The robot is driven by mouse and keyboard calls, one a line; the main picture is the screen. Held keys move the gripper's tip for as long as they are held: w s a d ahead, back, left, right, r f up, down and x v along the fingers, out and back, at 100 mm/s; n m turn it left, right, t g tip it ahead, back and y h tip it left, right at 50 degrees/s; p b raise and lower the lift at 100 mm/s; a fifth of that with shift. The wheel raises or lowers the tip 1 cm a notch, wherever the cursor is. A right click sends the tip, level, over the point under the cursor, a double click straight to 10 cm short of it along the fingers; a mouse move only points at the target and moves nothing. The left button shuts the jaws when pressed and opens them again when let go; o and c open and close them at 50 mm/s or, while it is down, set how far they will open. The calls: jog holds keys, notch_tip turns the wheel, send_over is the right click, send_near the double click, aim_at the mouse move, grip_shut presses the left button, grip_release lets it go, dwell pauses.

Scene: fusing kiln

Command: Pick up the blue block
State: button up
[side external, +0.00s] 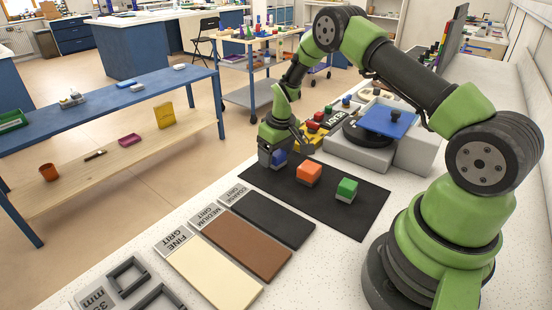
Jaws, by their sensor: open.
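The blue block (279,159) sits at the far left end of the black mat (361,208), partly hidden by my gripper. My gripper (271,160) is down at the block, with its fingers on either side of it. The jaws are open. Whether a finger touches the block cannot be told from this view. An orange block (308,174) and a green block (346,190) stand on the same mat to the right, apart from my gripper.
Sanding boards labelled coarse (268,217), medium (240,246) and fine grit (213,274) lie in front of the mat. A grey machine with a blue plate (386,121) stands behind it, near small red and yellow items (314,127).

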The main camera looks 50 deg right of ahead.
jog(key=shift+f, duration=0.1)
jog(key=c, duration=1.1)
notch_tip(320, 180, up, 10)
jog(key=shift+r, duration=0.1)
jog(key=o, duration=0.5)
jog(key=c, duration=0.3)
jog(key=shift+a, duration=0.25)
jog(key=shift+c, duration=0.2)
jog(key=s+a+f+n+y, duration=0.1)
jog(key=s+a+n, duration=0.2)
jog(key=a+n, duration=0.6)
jog(key=s+a+f+n+g+y, duration=0.1)
jog(key=s+a+n, duration=0.2)
jog(key=a+n, duration=0.6)
jog(key=a, duration=1.3)
jog(key=shift+f+g, duration=0.15)
jog(key=shift+g, duration=0.15)
